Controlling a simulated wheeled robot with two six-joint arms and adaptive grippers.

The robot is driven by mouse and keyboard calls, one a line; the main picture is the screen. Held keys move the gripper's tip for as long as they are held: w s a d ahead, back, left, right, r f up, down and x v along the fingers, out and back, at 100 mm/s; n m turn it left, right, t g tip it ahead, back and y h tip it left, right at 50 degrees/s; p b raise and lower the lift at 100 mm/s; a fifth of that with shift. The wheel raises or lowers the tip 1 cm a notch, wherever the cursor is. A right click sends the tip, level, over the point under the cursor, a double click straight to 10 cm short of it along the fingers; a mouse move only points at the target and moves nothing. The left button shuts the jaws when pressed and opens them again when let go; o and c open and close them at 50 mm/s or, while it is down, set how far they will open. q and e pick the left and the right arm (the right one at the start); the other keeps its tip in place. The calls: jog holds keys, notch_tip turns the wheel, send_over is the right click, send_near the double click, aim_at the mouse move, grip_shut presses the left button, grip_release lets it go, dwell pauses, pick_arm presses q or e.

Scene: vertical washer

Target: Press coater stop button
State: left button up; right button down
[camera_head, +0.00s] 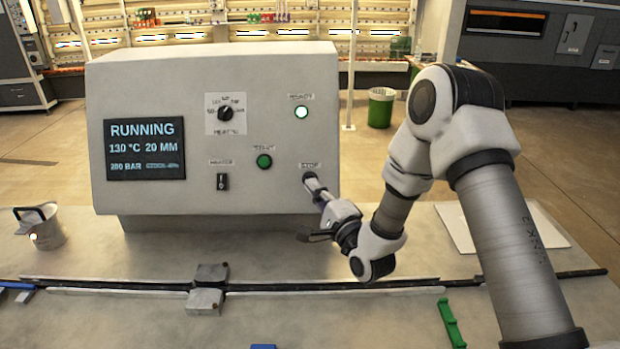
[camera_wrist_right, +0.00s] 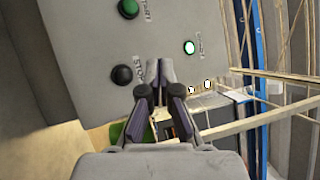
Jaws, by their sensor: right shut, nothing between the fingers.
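The coater control box (camera_head: 270,110) stands on the bench, with its screen (camera_head: 145,148) reading RUNNING, 130 °C, 20 MM. The black stop button (camera_wrist_right: 121,75) is on the panel beside its STOP label in the wrist view. My right gripper (camera_head: 318,188) is shut and empty, its tips just under the STOP label in the head view and covering most or all of the button there. In the wrist view the right gripper (camera_wrist_right: 160,72) has its tips to the right of the button. Contact cannot be told. My left gripper is not in view.
The green start button (camera_head: 264,161), a lit green lamp (camera_head: 301,112), a rotary knob (camera_head: 225,114) and a black rocker switch (camera_head: 222,181) share the panel. Metal blocks (camera_head: 208,288) and a green part (camera_head: 451,322) lie in front.

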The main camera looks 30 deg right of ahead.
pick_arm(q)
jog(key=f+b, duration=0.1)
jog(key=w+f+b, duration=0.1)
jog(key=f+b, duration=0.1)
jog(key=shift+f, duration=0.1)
pick_arm(e)
jog(key=w+d+f, duration=0.3)
jog(key=w+f, duration=0.1)
jog(key=w, duration=0.4)
jog(key=shift+d+f, duration=0.2)
jog(key=shift+f, duration=0.1)
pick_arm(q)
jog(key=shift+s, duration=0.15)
pick_arm(e)
jog(key=shift+r, duration=0.1)
dwell(0.4)
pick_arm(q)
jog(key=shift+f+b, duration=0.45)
pick_arm(e)
jog(key=shift+w+d+f, duration=0.15)
jog(key=shift+w+f, duration=0.1)
jog(key=shift+w, duration=0.1)
